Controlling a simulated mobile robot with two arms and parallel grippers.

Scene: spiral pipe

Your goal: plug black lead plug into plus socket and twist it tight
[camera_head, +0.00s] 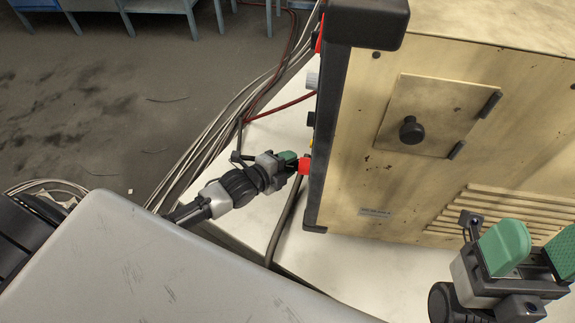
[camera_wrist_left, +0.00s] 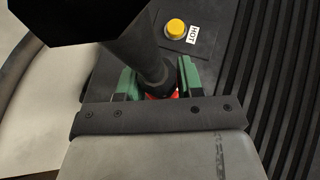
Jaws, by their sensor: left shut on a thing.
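My left gripper (camera_head: 288,159) is at the dark front panel of the wooden-sided box, beside a red socket (camera_head: 305,165). In the left wrist view its green fingers (camera_wrist_left: 157,78) are shut on the black lead plug (camera_wrist_left: 143,55). The plug's end is at the red socket (camera_wrist_left: 160,96), which shows partly behind it; how deep it sits is hidden. The black lead (camera_head: 283,222) hangs down from there over the white table. My right gripper (camera_head: 535,248) is open and empty in front of the box's vented side.
The box (camera_head: 450,120) fills the right of the head view. A yellow button (camera_wrist_left: 176,27) and a "HOT" label (camera_wrist_left: 193,34) are on the panel near the socket. Cables (camera_head: 225,125) run along the edge of the white table (camera_head: 350,262).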

